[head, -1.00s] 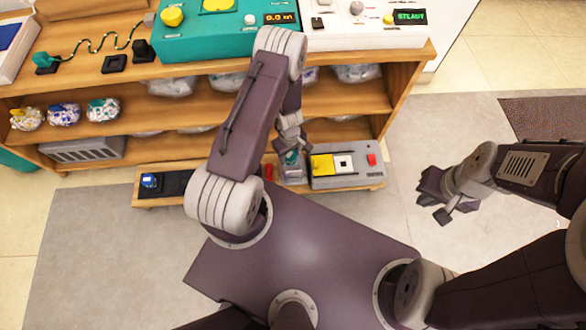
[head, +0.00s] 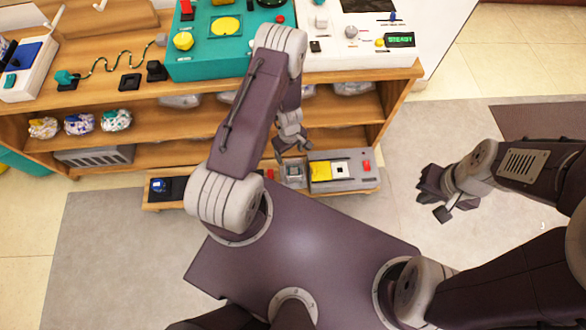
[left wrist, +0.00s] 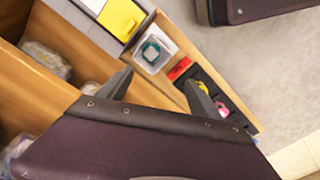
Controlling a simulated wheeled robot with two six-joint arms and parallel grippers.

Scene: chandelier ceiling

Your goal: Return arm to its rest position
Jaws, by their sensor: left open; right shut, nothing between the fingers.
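My left arm reaches forward over the low front shelf in the head view. Its gripper (head: 292,146) hangs in front of the shelving unit, above the low shelf. In the left wrist view the two fingers of the left gripper (left wrist: 158,92) stand apart with nothing between them. My right gripper (head: 443,201) is at the right of the head view, over the grey floor, away from the shelves. It holds nothing that I can see.
A wooden shelving unit (head: 378,90) stands ahead, with a teal device (head: 215,60) and a white device on top. Its low front shelf (head: 165,206) bears a grey box with a yellow panel (head: 345,184) and a clear container holding a teal-edged piece (left wrist: 152,52). Floor at right is clear.

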